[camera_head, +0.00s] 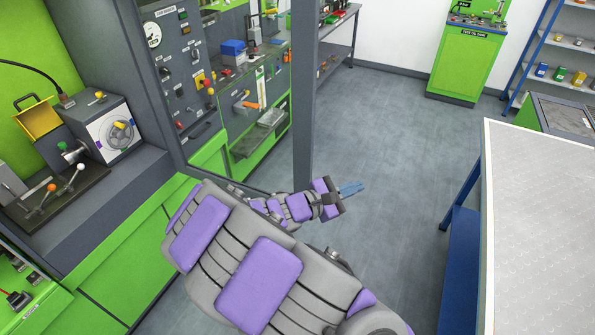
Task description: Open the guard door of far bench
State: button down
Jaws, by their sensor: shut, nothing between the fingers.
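My gripper (351,188) is shut and empty, with its blue-grey fingers pointing right over the floor. It is just right of the lower end of a tall dark grey frame post (304,110). A rail runs left from the post toward the near bench's control panel (181,60), and equipment shows through the frame. This looks like a see-through guard door standing out from the bench, but I cannot tell which bench it belongs to. My arm hides part of the lower rail. No gap between gripper and post can be judged for sure.
A green bench with a grey-white injector unit (110,125) is at left. A green test cabinet (465,62) stands against the back wall. A light-topped table (540,220) is at right, and a blue shelf rack (545,45) is behind it. The grey floor (400,130) between is clear.

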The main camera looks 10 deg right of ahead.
jog(key=w+a+f+n+t+y, duration=0.1)
jog(key=w+a+f+n+t, duration=0.25)
jog(key=a, duration=0.25)
jog(key=w+a+f+n+t+y, duration=0.2)
jog(key=w+a+f+n+t, duration=0.1)
jog(key=w+a+n, duration=0.15)
jog(key=n+t+y+p, duration=0.1)
jog(key=n+t+y, duration=0.2)
jog(key=n+y, duration=0.15)
send_near(300, 167)
jog(key=shift+h, duration=0.65)
jog(key=b+x, duration=0.1)
jog(key=x, duration=0.5)
jog(key=shift+w+d+f, duration=0.1)
jog(key=shift+w+f, duration=0.1)
jog(key=shift+w, duration=0.25)
jog(key=w+d+n+y+b, duration=0.1)
jog(key=w+d+b, duration=0.4)
jog(key=w, duration=0.7)
jog(key=d+t+y, duration=0.1)
jog(key=d, duration=0.1)
jog(key=shift+d, duration=0.4)
jog(key=shift+s+n, duration=0.15)
jog(key=shift+n, duration=0.1)
